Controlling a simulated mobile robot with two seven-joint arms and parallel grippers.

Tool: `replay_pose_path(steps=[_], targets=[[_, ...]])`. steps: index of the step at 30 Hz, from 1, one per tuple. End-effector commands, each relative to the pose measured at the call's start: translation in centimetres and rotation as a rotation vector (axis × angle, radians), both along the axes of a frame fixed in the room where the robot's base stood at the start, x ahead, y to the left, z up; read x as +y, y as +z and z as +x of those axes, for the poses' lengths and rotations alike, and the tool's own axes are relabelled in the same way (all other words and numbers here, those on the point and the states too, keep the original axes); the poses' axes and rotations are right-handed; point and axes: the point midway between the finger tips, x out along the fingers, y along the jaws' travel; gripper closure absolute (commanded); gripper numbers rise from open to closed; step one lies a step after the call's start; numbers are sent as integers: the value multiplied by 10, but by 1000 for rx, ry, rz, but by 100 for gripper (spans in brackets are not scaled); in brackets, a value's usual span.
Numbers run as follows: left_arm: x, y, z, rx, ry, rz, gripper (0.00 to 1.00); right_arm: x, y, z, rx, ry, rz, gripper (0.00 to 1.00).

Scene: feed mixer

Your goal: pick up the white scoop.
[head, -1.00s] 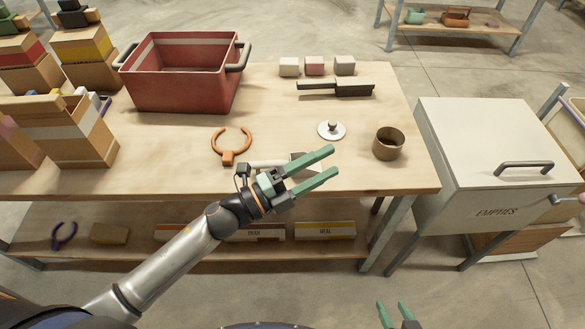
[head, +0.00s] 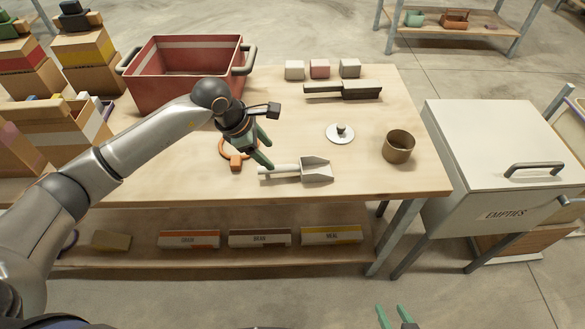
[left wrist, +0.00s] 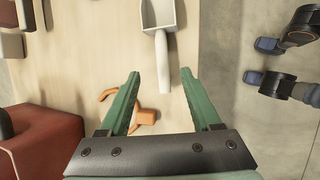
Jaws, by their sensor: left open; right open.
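The white scoop (head: 316,170) lies on the wooden table near its front edge, its handle pointing left and its pan to the right. My left gripper (head: 266,150) is open and empty, above the table just behind the scoop's handle end. In the left wrist view the scoop (left wrist: 162,45) shows ahead of my open left fingers (left wrist: 158,95), its handle reaching back toward the gap between them. My right gripper (head: 395,316) is open and empty at the bottom edge of the head view, away from the table.
An orange ring-shaped tool (head: 236,162) lies left of the scoop, partly behind my left gripper. A lidded disc (head: 340,134), a brown cup (head: 398,147) and a dark brush (head: 343,90) are on the table. A red bin (head: 180,80) stands at the back left.

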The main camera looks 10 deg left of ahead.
Motion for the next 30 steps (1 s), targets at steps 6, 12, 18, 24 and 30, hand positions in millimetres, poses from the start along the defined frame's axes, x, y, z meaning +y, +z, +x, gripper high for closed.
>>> replay_pose_path(steps=[6, 12, 18, 24, 30], targets=[[-9, -25, 8, 2, 0, -2, 36, 0, 3, 0, 0, 0, 0, 50], [-17, -41, 11, 5, 0, -4, 36, 0, 9, 0, 0, 0, 0, 50], [-27, -66, 19, 2, 0, -5, 36, 0, 11, 0, 0, 1, -1, 50], [-29, -75, 22, 0, 1, -4, 36, 0, 12, 0, 0, 1, -1, 50], [-29, -74, 22, 0, 0, -3, 41, 0, 11, 0, 0, 1, -1, 50]])
